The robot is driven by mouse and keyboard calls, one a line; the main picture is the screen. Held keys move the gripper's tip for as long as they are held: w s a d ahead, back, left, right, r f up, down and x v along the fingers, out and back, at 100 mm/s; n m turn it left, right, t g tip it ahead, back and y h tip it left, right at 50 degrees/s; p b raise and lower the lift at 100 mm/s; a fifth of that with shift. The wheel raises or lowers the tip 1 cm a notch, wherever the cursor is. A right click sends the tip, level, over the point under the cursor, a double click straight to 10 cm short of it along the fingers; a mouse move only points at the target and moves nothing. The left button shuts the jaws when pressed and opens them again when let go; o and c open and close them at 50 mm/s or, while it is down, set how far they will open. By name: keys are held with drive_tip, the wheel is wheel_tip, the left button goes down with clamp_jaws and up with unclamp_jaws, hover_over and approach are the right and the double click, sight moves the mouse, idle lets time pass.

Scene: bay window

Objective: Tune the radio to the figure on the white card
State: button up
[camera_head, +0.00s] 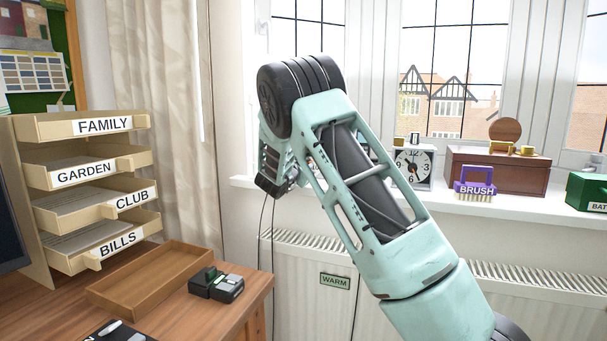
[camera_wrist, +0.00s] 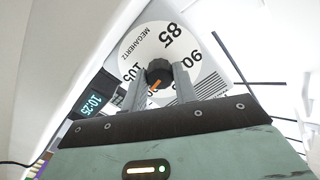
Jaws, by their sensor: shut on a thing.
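In the wrist view the radio's round white dial (camera_wrist: 147,43) carries black figures, with 85, 90 and 105 readable, and the word MEGAHERTZ. At its centre is a dark knob (camera_wrist: 159,69) with an orange pointer mark (camera_wrist: 155,86), which points down toward my gripper's palm. My gripper (camera_wrist: 160,76) is shut on the knob, one grey finger on each side. The fingers and palm hide the lower part of the dial, so I cannot read a figure at the pointer. In the head view my arm hides the gripper and the radio. I see no white card in either view.
A display reading 10:25 (camera_wrist: 90,104) is left of the dial. On the windowsill are a square clock (camera_head: 413,167), a wooden box (camera_head: 497,171), a purple brush (camera_head: 474,184) and a green box (camera_head: 588,191). A desk holds labelled shelves (camera_head: 92,155) and an empty wooden tray (camera_head: 150,278).

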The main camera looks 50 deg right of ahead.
drive_tip(key=m+b, duration=0.1)
drive_tip(key=f+m+b, duration=0.1)
drive_tip(key=m+b, duration=0.1)
drive_tip(key=shift+m, duration=0.3)
drive_tip(key=m+b, duration=0.4)
drive_tip(key=shift+r, duration=0.2)
idle(0.3)
drive_tip(key=o, duration=0.9)
drive_tip(key=shift+r, duration=0.1)
drive_tip(key=shift+o, duration=0.3)
drive_tip(key=shift+r, duration=0.1)
drive_tip(key=shift+a, duration=0.1)
drive_tip(key=p+v, duration=0.1)
drive_tip(key=v, duration=1.6)
